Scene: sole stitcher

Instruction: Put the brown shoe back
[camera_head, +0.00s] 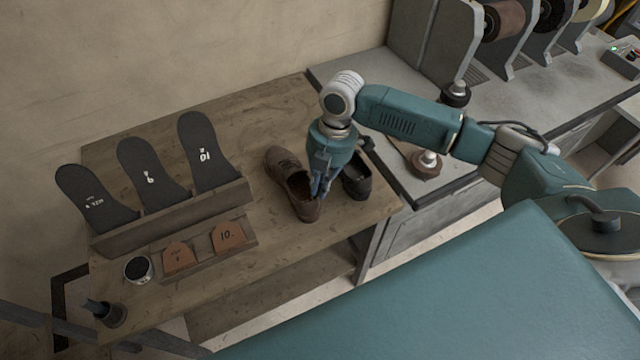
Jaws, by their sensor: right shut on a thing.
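The brown shoe (290,179) is on the right part of the wooden table (263,120), with its opening toward the front. My right gripper (317,190) points down at the shoe's opening and is shut on the right-hand side of its collar. Whether the sole touches the table or is just above it I cannot tell. A black shoe (357,180) stands close to the right of the gripper, partly hidden by my arm.
A wooden rack (170,215) with dark sole shapes stands on the left. Brown leather pieces (228,236), a round tin (138,269) and a dark cup (112,314) are in front. A grey machine bench (410,190) adjoins the right. Bare table lies behind the brown shoe.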

